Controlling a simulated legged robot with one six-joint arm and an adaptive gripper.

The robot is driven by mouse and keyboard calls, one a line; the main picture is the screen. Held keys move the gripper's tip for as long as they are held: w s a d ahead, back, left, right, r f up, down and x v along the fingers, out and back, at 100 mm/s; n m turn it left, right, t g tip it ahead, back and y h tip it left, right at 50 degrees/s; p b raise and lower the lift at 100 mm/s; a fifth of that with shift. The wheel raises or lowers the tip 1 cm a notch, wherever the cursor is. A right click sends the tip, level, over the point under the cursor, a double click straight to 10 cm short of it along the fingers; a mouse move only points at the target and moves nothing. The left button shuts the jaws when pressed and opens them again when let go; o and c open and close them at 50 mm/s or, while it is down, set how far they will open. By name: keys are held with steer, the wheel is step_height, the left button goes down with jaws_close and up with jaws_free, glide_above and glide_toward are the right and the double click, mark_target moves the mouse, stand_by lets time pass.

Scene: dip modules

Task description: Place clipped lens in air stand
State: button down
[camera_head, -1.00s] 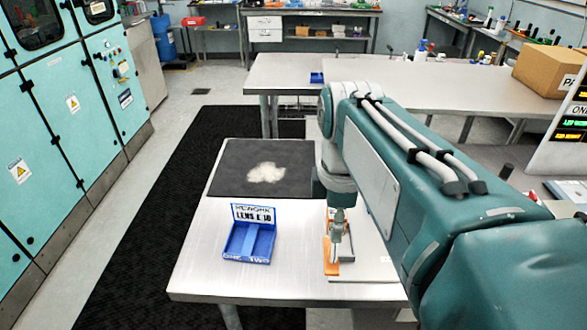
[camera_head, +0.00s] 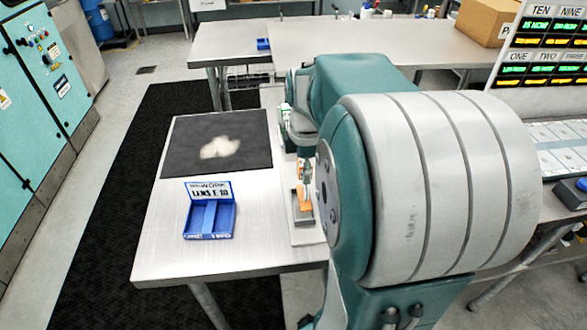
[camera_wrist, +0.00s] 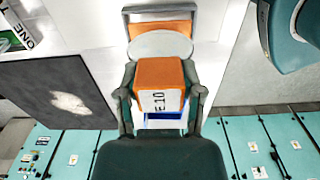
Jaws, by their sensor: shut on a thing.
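In the wrist view my gripper (camera_wrist: 160,97) is shut on the clipped lens, an orange clip (camera_wrist: 157,74) with a white label reading "E 10". A pale round disc (camera_wrist: 160,44), seemingly its lens, sticks out beyond the clip. Past the disc is an orange panel in a grey frame (camera_wrist: 160,10), seemingly part of the air stand. In the head view my gripper (camera_head: 306,172) is small and partly hidden by my arm, above a white plate with an orange and grey stand (camera_head: 303,215). I cannot tell whether lens and stand touch.
A blue bin (camera_head: 209,220) labelled "LENS E 10" stands left of the stand on the metal table (camera_head: 165,258). A dark mat (camera_head: 180,150) with a pale patch lies behind it. Bare tabletop surrounds the bin. My arm hides the table's right side.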

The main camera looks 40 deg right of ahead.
mark_target(301, 197)
steer(key=f, duration=0.1)
steer(key=a+f, duration=0.1)
steer(key=f, duration=0.1)
steer(key=shift+w+a+f, duration=0.1)
steer(key=shift+w+f, duration=0.05)
steer(key=shift+f, duration=0.15)
steer(key=shift+d, duration=0.65)
steer(key=shift+c, duration=1.1)
jaws_free()
steer(key=shift+d+f, duration=0.1)
steer(key=shift+a, duration=0.5)
steer(key=shift+r, duration=0.2)
